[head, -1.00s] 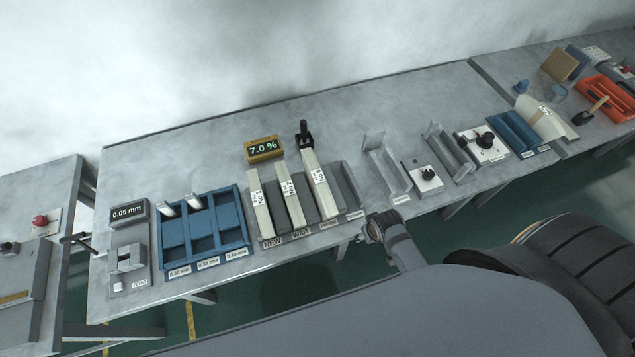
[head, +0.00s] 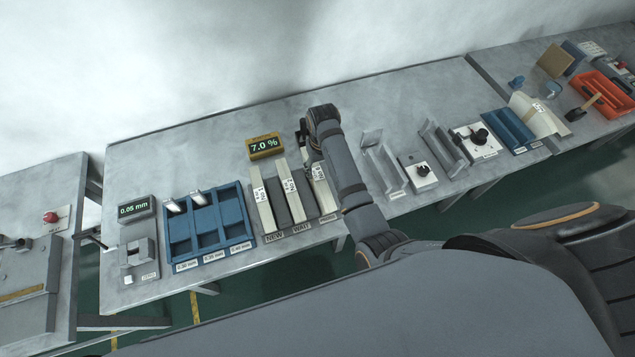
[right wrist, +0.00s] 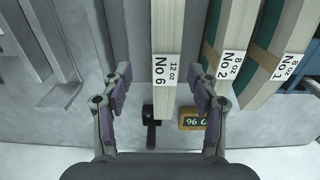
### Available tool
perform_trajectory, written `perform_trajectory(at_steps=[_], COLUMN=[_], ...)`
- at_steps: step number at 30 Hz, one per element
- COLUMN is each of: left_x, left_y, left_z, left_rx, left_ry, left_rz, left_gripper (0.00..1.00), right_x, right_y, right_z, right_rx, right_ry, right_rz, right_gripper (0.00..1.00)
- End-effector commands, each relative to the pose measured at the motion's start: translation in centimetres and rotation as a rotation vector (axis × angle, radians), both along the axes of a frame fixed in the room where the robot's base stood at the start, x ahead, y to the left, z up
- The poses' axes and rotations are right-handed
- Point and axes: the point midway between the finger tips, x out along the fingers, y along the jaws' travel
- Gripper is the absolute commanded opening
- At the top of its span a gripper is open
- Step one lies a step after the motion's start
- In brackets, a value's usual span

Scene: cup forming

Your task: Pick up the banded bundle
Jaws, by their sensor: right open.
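Three long pale bundles with white labels stand in the grey rack: No 1 (head: 262,202), No 2 (head: 289,190) and No 6 (head: 321,190). In the right wrist view, the No 6 bundle (right wrist: 163,110) has a white label reading 12 oz and runs between the spread fingers of my right gripper (right wrist: 160,80). The gripper is open, with a gap visible on both sides of the bundle. In the head view, my right arm covers part of No 6, and my right gripper (head: 312,150) is mostly hidden at its far end. My left gripper is not in view.
No 2 (right wrist: 232,60) is close beside No 6. A blue compartment tray (head: 207,225) lies left, grey holders (head: 384,165) right.

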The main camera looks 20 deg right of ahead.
Motion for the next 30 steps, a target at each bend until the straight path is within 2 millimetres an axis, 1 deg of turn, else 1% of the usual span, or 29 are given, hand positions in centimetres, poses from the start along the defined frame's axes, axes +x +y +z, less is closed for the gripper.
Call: perform_trajectory(at_steps=[1, 5, 7, 13, 15, 21, 23, 24, 25, 26, 27, 30], left_x=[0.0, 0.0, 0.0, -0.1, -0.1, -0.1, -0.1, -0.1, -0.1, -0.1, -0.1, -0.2], left_y=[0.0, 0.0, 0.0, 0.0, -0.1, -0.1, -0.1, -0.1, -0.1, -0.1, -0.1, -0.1], left_z=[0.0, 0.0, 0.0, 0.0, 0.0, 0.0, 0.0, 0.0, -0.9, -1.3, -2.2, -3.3], left_rx=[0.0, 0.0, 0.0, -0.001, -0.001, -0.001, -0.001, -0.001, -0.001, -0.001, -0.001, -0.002], left_ry=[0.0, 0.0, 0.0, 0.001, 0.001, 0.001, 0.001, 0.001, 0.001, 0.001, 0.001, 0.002], left_rz=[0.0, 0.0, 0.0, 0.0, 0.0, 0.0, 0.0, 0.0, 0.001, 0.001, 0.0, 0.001], left_gripper=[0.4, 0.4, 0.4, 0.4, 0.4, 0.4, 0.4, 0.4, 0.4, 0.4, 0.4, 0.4], right_x=[0.4, 0.5, 0.5, 0.6, 0.6, 0.7, 0.9, 1.1, 1.3, 1.4, 1.5, 1.5], right_y=[0.5, 0.6, 0.6, 0.6, 0.6, 0.6, 0.6, 0.7, 0.7, 0.8, 0.8, 0.8], right_z=[0.1, 0.0, -0.7, -4.1, -4.8, -5.5, -6.2, -6.9, -8.0, -8.7, -9.6, -10.5], right_rx=[0.002, 0.001, 0.0, 0.0, 0.0, 0.001, 0.001, 0.001, 0.001, 0.001, 0.002, 0.002], right_ry=[0.007, 0.014, 0.016, 0.015, 0.014, 0.013, 0.013, 0.015, 0.014, 0.013, 0.012, 0.011], right_rz=[0.006, 0.009, 0.009, 0.008, 0.008, 0.008, 0.009, 0.009, 0.009, 0.008, 0.008, 0.007], right_gripper=[0.6, 0.6, 0.6, 0.6, 0.6, 0.6, 0.6, 0.6, 0.6, 0.6, 0.6, 0.6])
